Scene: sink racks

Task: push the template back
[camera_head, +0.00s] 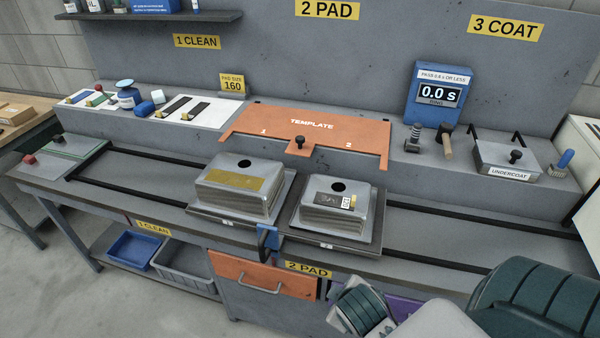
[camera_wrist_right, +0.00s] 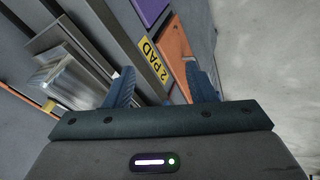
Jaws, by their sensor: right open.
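The orange template (camera_head: 312,124) lies on the raised back ledge, behind the two sinks, with a black knob (camera_head: 299,142) on its front tab. Its front edge has side arms and it is marked 1 and 2. Two upturned metal sinks sit in front of it: the left sink (camera_head: 215,190) with a yellowish label, the right sink (camera_head: 325,210) with a dark pad and white tag. My right gripper (camera_wrist_right: 160,68) is open and empty, over the bench front near the 2 PAD label, well away from the template. My left gripper is not in view.
Sinks sit on dark carriers on black rails (camera_head: 150,183). A blue clamp (camera_head: 268,238) stands between the carriers at the front.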

